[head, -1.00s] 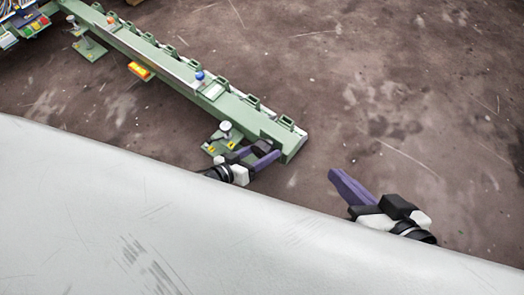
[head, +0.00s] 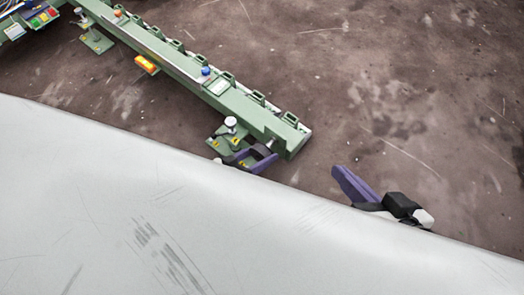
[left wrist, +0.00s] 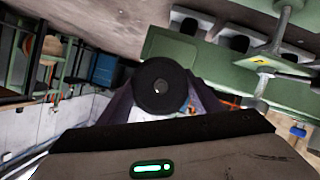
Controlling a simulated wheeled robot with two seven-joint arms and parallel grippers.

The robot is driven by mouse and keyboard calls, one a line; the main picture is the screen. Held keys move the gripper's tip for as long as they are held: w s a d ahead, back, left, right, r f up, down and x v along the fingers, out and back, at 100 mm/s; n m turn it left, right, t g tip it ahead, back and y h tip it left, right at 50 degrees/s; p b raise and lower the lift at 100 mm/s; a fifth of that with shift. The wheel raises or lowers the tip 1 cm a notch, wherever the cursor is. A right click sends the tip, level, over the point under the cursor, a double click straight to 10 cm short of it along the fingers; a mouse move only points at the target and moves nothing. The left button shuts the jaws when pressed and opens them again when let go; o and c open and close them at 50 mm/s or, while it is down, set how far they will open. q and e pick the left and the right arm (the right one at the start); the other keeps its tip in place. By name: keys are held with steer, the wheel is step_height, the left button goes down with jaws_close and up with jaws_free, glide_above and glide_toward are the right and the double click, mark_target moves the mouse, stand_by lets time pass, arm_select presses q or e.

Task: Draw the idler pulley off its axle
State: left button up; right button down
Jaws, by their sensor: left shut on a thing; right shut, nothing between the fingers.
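The idler pulley shows in the left wrist view as a black disc (left wrist: 160,72) with a small pale centre, between the purple fingers of my left gripper (left wrist: 158,100). In the head view my left gripper (head: 257,160) is shut on the dark pulley (head: 262,150), beside the near end of the green beam (head: 240,103). A small pale stub, possibly the axle, shows between the pulley and the beam. I cannot tell whether the pulley is still around it. My right gripper (head: 348,180) is shut and empty, to the right of the beam's end.
A green foot with a pale knob (head: 230,122) stands close beside my left gripper. An orange block (head: 146,64) and a blue knob (head: 206,71) are farther along the beam. A large pale surface (head: 150,200) hides the lower head view. Brown floor is clear at right.

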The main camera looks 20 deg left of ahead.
arm_select(q)
steer(key=shift+s+r, duration=0.1)
steer(key=shift+r, duration=0.05)
arm_select(e)
steer(key=shift+r, duration=0.1)
arm_select(q)
steer(key=shift+s+a, duration=0.2)
steer(key=shift+s, duration=0.15)
arm_select(e)
steer(key=shift+r, duration=0.1)
arm_select(q)
steer(key=shift+s+a+p, duration=0.2)
steer(key=shift+s+p, duration=0.2)
steer(key=shift+s, duration=0.25)
arm_select(e)
steer(key=shift+r, duration=0.25)
steer(key=shift+f, duration=0.15)
